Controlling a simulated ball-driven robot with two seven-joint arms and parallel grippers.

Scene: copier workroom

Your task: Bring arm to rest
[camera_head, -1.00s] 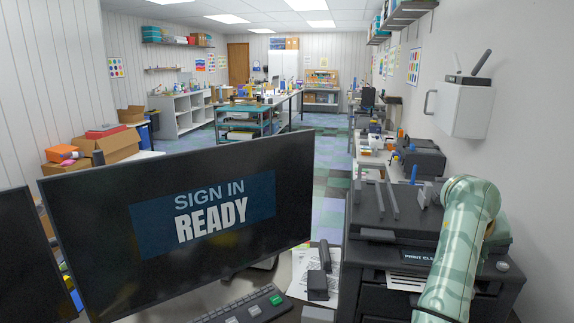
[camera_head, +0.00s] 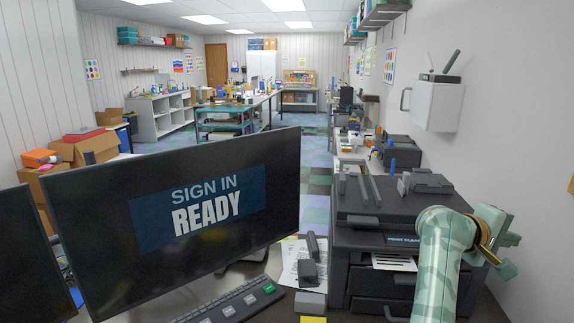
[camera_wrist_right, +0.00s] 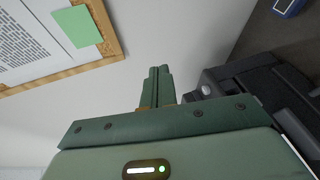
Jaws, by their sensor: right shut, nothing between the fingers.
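My right arm (camera_head: 441,262), pale green with darker stripes, rises from the bottom right of the head view, bent at a rounded joint in front of the printer. Its wrist end, with a brass-coloured ring, is at the right of that joint, by the right wall. In the right wrist view my right gripper (camera_wrist_right: 160,73) shows two narrow green fingers, shut together with nothing between them. The fingers appear clear of the wall behind them. My left gripper is in neither view.
A dark printer (camera_head: 395,205) stands close behind my right arm. A large monitor (camera_head: 175,205) reading "SIGN IN READY" fills the left front, with a keyboard (camera_head: 232,302) below. A white wall box (camera_head: 434,107) hangs at right. A cork board (camera_wrist_right: 107,35) shows in the wrist view.

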